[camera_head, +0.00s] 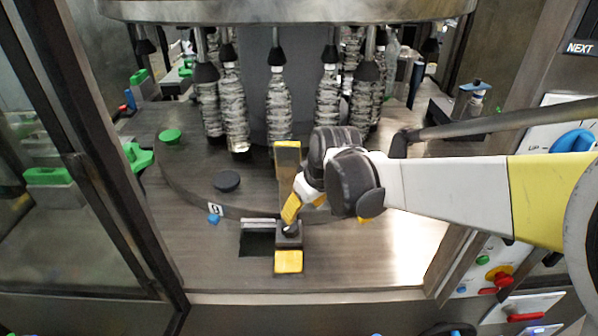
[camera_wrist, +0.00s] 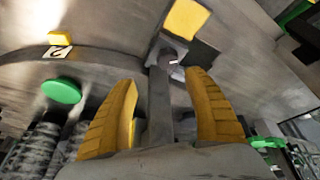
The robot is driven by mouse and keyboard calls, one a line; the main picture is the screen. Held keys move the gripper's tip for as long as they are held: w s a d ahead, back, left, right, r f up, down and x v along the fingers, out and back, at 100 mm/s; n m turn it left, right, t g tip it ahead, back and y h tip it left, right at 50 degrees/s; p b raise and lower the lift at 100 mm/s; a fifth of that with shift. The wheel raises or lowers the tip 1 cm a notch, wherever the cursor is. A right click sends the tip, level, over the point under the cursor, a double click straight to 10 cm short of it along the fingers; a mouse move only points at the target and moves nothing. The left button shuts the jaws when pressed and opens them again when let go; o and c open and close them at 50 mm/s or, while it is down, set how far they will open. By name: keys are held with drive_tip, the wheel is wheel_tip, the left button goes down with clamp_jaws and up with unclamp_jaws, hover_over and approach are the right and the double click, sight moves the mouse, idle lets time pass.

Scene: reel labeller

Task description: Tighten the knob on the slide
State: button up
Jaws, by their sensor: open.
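The slide (camera_head: 289,242) is a narrow grey part with a yellow block (camera_head: 289,262) at its near end, standing at the front edge of the round machine table. A small dark knob (camera_head: 291,229) appears on it, partly hidden by my gripper. My gripper (camera_head: 300,211) is just above the slide, its yellow fingers pointing down. In the wrist view my gripper (camera_wrist: 162,79) is open and empty, its fingers apart on both sides of the slide's grey bar (camera_wrist: 159,105). The dark knob (camera_wrist: 171,57) shows beyond the fingertips, beside the yellow block (camera_wrist: 185,18). I see no contact with it.
Several bottles (camera_head: 278,107) hang under the round metal carousel (camera_head: 285,10) behind the slide. Glass door frames (camera_head: 110,190) stand left. A control panel (camera_head: 495,265) is at the right.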

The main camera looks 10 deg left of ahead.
sight(290, 227)
drive_tip(key=x, duration=0.3)
drive_tip(key=b+x, duration=0.1)
drive_tip(key=x, duration=0.2)
drive_tip(key=s+a+b+x, duration=0.1)
drive_tip(key=x, duration=0.3)
drive_tip(key=shift+s+f, duration=0.1)
drive_tip(key=shift+c, duration=0.2)
drive_tip(key=c, duration=1.1)
drive_tip(key=shift+c, duration=0.2)
